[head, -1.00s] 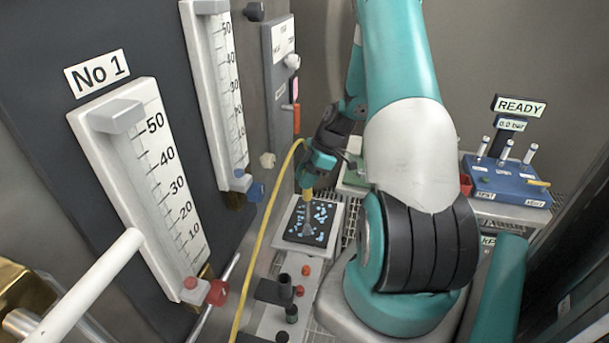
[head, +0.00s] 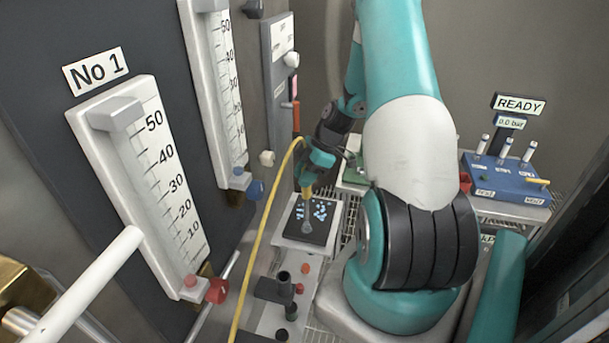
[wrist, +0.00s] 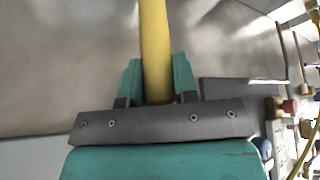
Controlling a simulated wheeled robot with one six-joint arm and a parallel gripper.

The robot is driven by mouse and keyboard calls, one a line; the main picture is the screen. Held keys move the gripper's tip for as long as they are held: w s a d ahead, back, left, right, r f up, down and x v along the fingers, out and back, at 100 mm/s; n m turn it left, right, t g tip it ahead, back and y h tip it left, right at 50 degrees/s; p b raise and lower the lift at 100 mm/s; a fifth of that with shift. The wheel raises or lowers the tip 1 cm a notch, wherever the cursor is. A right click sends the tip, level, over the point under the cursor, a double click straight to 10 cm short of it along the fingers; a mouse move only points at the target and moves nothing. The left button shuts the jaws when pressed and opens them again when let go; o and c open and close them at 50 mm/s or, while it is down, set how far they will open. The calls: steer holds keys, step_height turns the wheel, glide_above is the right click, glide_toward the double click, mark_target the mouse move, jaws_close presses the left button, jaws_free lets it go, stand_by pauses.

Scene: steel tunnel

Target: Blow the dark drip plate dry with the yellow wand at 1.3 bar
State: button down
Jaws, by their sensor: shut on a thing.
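The dark drip plate (head: 318,233) lies on a pale tray (head: 290,247) at the centre of the head view. Light blue wet spots (head: 320,211) cover its far part. The near part looks mostly bare and dark. My gripper (head: 309,184) is shut on the yellow wand (wrist: 155,45), which also shows as a short tip in the head view (head: 307,192). The wand points down over the plate, with a pale, blurred spray (head: 307,226) below it. A yellow hose (head: 258,245) runs from near the gripper down to the front. In the wrist view, the jaws (wrist: 158,80) clasp the wand.
Two scale gauges stand at left, one marked No 1 (head: 150,180). A blue box (head: 505,180) with levers stands at right under a READY sign (head: 519,104) and a 0.0 bar display (head: 510,122). Black fittings (head: 284,285) stand in front of the plate.

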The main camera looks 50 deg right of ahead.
stand_by(0.3)
steer(key=shift+w+d+m+t+h+b, duration=0.1)
steer(key=shift+w+d+m+t+h, duration=0.2)
steer(key=shift+d+m, duration=0.5)
steer(key=shift+w+d+m+t+h+b, duration=0.2)
steer(key=shift+w+d+m, duration=0.3)
steer(key=shift+d, duration=0.55)
steer(key=shift+w+d+m+t+h, duration=0.2)
steer(key=shift+w+d+m+t, duration=0.1)
steer(key=shift+d+m, duration=0.55)
steer(key=shift+s+d, duration=0.1)
steer(key=shift+s, duration=0.05)
